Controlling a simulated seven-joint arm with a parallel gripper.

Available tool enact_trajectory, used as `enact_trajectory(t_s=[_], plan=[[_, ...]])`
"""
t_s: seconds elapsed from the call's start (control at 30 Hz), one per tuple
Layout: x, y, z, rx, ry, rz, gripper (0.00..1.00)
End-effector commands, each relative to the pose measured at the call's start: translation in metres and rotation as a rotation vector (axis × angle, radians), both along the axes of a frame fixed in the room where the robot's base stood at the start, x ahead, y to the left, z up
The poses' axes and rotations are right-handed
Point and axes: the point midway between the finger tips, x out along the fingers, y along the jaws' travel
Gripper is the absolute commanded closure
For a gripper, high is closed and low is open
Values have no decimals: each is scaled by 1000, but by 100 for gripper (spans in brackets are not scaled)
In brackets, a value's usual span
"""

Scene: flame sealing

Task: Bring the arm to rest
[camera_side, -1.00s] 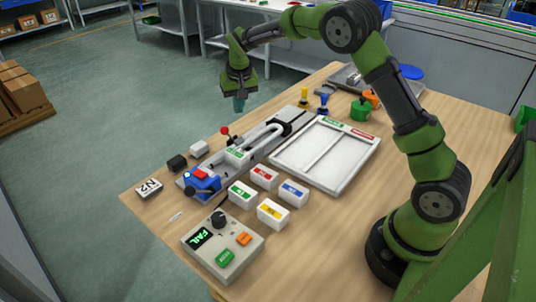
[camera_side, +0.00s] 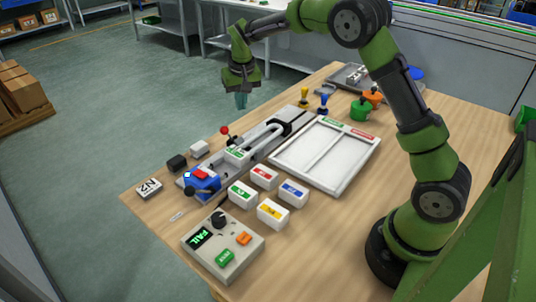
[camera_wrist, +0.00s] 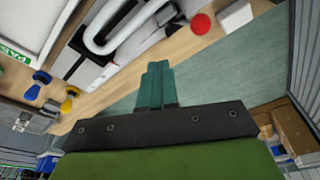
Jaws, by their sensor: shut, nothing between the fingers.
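My gripper (camera_side: 241,100) is raised above the far left edge of the table (camera_side: 340,215), clear of everything on it. Its teal fingers are together and empty, and they show closed in the wrist view (camera_wrist: 157,85). The sealing fixture (camera_side: 255,150) with its pale curved tube, blue block (camera_side: 202,180) and red-knobbed lever (camera_side: 225,131) lies below and in front of the gripper. The control box (camera_side: 222,245) at the front shows FAIL in green on its display.
A white two-part tray (camera_side: 325,155) lies right of the fixture. Several labelled white boxes (camera_side: 272,212) stand before it. Yellow and blue plungers (camera_side: 304,96), a green pot (camera_side: 361,109) and an orange pot (camera_side: 373,97) stand at the back. Air around the gripper is free.

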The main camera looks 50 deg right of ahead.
Motion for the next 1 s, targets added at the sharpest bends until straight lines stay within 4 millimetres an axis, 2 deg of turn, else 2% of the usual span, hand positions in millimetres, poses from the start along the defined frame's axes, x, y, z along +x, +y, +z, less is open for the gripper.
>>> enact_trajectory(t_s=[0.27, 0.4, 0.57, 0.7, 0.83, 1.0], plan=[[-86, 38, 47, 118, -66, 47, 100], [-140, 59, 71, 165, -128, 79, 100], [-202, 79, 88, 201, -207, 117, 100], [-251, 93, 93, 216, -284, 149, 100], [-282, 100, 94, 217, -350, 168, 100], [-298, 103, 103, 210, -419, 184, 100]])
